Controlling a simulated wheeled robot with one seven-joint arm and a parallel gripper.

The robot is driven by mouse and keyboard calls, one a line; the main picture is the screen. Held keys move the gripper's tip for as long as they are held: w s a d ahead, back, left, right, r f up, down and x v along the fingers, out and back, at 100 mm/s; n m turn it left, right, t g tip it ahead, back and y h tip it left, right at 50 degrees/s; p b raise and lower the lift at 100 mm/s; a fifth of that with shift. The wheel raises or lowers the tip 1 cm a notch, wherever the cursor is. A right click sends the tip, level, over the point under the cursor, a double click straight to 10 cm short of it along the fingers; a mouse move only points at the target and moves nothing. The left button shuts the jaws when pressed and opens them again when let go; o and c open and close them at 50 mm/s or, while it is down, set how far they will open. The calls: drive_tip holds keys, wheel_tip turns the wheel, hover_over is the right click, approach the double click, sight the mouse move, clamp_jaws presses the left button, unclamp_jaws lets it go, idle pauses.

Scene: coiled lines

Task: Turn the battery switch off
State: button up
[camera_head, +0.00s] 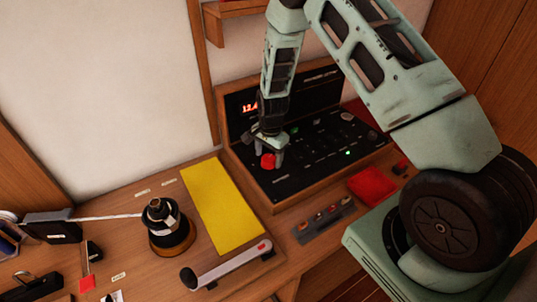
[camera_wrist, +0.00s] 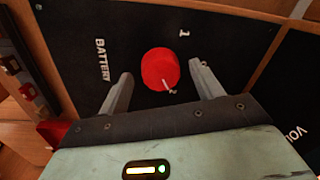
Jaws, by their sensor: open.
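The battery switch is a round red knob (camera_wrist: 160,69) on a black panel marked "BATTERY", with a "1" printed beyond it in the wrist view. A small white mark shows on the knob's lower edge, by a small printed label too small to read. In the head view the red knob (camera_head: 268,161) sits at the left end of the sloping panel. My gripper (camera_wrist: 163,90) is open, its two grey fingers on either side of the knob. I cannot tell whether they touch it. In the head view my gripper (camera_head: 268,155) is over the knob and partly hides it.
The wooden console (camera_head: 277,205) carries more knobs, a red display (camera_head: 249,107) and a green light. On the desk are a yellow mat (camera_head: 222,205), a winch (camera_head: 167,226), its handle (camera_head: 228,264), a red block (camera_head: 371,186) and a grey strip (camera_head: 325,219).

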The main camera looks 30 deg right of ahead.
drive_tip(key=shift+f, duration=0.6)
drive_tip(key=c, duration=1)
